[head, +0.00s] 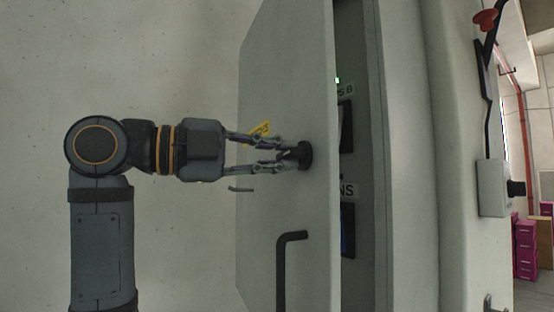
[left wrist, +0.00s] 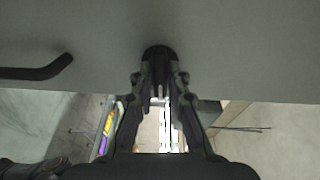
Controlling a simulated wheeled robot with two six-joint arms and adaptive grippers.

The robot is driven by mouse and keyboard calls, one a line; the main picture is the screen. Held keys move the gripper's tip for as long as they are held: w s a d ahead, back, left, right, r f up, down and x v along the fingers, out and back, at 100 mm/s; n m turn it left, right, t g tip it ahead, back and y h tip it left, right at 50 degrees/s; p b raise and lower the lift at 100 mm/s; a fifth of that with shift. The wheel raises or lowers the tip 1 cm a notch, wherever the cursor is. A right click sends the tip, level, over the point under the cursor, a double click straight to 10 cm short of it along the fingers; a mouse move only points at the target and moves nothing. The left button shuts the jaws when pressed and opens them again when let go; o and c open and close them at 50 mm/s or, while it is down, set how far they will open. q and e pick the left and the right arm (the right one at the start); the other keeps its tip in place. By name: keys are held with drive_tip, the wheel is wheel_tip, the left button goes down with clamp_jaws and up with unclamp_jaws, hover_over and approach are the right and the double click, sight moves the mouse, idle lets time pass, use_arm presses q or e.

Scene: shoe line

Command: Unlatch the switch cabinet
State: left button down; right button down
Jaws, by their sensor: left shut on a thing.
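The switch cabinet's grey door (head: 290,80) stands ajar, with a gap along its right edge. Through the gap the cabinet's inside shows, with labels, dark panels and a small green light (head: 337,80). My left gripper (head: 290,157) is shut on the round black latch knob (head: 306,156) on the door face. The left wrist view also shows the knob (left wrist: 158,52) between the fingertips, which partly hide it. A black bent handle (head: 281,265) is on the door below the knob; it also shows in the left wrist view (left wrist: 38,71). My right gripper is in neither view.
A yellow sign (head: 260,130) shows behind my left fingers. A pale machine body (head: 455,130) stands right of the cabinet, with a red button (head: 486,18) and a small control box (head: 491,188). Pink crates (head: 526,250) stand far right.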

use_arm(q)
drive_tip(key=shift+m, duration=0.7)
drive_tip(key=c, duration=1.3)
unclamp_jaws()
drive_tip(key=v, duration=1.2)
